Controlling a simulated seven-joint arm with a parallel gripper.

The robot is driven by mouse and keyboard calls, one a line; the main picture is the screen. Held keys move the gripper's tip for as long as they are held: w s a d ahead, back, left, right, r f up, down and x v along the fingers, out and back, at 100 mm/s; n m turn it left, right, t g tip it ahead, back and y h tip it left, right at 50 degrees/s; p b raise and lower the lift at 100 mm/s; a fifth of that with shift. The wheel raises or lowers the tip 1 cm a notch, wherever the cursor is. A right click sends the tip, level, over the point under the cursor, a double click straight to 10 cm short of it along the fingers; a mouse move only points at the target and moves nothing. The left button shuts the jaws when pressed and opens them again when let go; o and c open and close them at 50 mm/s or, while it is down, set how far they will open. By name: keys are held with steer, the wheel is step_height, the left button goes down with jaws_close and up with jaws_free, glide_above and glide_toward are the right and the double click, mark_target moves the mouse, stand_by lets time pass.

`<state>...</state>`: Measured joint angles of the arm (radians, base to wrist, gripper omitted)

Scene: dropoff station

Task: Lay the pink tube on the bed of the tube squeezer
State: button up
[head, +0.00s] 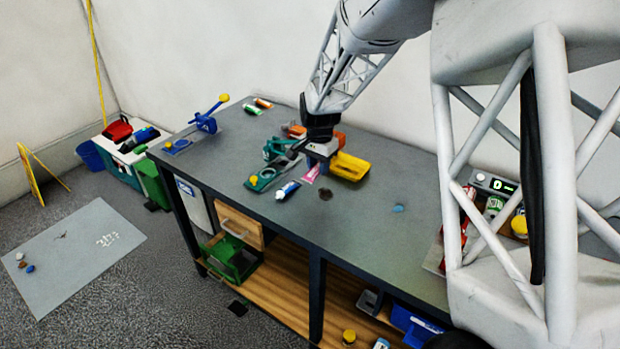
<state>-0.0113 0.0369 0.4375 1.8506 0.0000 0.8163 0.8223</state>
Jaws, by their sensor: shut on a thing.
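The pink tube (311,174) shows just below my gripper (317,166), near the middle of the table. My gripper is shut on it; the fingers and arm hide part of the tube. A teal device with a yellow knob (264,181) lies just left of the gripper, with dark parts behind it. A blue device with a yellow-balled lever (206,124) stands at the table's far left end. I cannot tell for certain which one is the tube squeezer. No tube shows on the blue device.
A white and blue tube (287,190) lies in front of the gripper. A yellow tray (350,167) is close on its right. Small orange and green tubes (252,109) lie at the back left. The table (365,230) is mostly clear at front right, with a blue lump (398,208).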

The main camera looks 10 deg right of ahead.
steer(key=w+d+r, duration=0.4)
steer(key=d+r, duration=0.1)
steer(key=r, duration=0.1)
steer(key=w+a+r+n, duration=0.4)
steer(key=w+r+n, duration=0.1)
steer(key=w+n, duration=0.5)
steer(key=n, duration=0.8)
glide_above(300, 129)
steer(key=shift+s+f, duration=0.1)
steer(key=shift+f, duration=4.35)
steer(key=shift+f, duration=0.25)
steer(key=shift+f, duration=3)
